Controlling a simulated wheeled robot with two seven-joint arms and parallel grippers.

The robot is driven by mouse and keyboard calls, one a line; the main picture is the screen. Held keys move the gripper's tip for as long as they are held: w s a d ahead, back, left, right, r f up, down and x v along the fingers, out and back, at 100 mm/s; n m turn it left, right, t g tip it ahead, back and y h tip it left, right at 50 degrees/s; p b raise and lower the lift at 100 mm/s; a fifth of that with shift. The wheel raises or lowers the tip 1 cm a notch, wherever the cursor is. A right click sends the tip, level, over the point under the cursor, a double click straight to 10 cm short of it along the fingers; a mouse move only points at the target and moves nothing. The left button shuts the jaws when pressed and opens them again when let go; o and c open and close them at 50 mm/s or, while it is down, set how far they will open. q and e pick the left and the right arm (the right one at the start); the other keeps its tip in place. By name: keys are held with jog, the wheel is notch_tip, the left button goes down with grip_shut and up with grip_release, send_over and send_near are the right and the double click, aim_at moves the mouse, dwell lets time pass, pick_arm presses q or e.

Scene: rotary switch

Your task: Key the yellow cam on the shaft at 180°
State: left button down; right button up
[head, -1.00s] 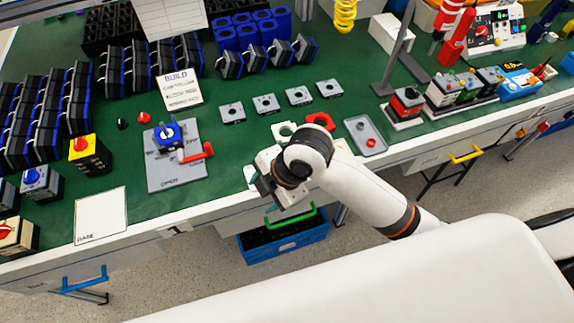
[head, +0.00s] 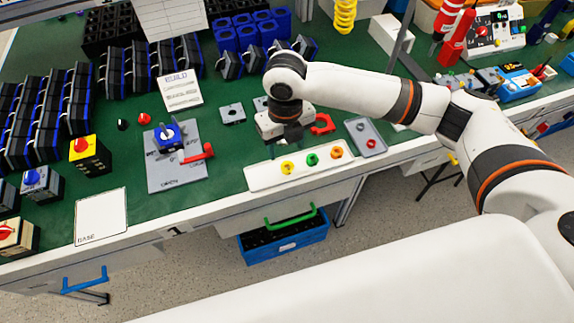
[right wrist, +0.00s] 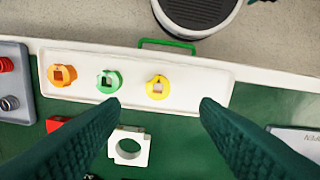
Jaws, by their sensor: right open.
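The yellow cam (head: 287,167) lies at the left end of a white tray (head: 262,180) at the table's front edge. It also shows in the right wrist view (right wrist: 158,88), with a square hole and a dark mark. My right gripper (head: 283,145) is open and empty, just behind the tray. In the right wrist view its fingers (right wrist: 160,105) stand apart, with the yellow cam beyond the gap between their tips. A blue switch body (head: 168,136) with an upright shaft sits on a grey fixture plate (head: 175,172). My left gripper is out of view.
A green cam (head: 312,159) and an orange cam (head: 336,152) share the tray. A red handle (head: 198,153) juts from the fixture. A red ring (head: 322,124), white square ring (right wrist: 127,148) and grey tray (head: 365,138) lie near my right gripper.

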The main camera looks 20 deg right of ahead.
aim_at(287, 162)
notch_tip(287, 162, down, 7)
jog(key=shift+d+f+p, duration=0.15)
jog(key=shift+p, duration=0.2)
jog(key=shift+c, duration=0.6)
jog(key=c, duration=0.9)
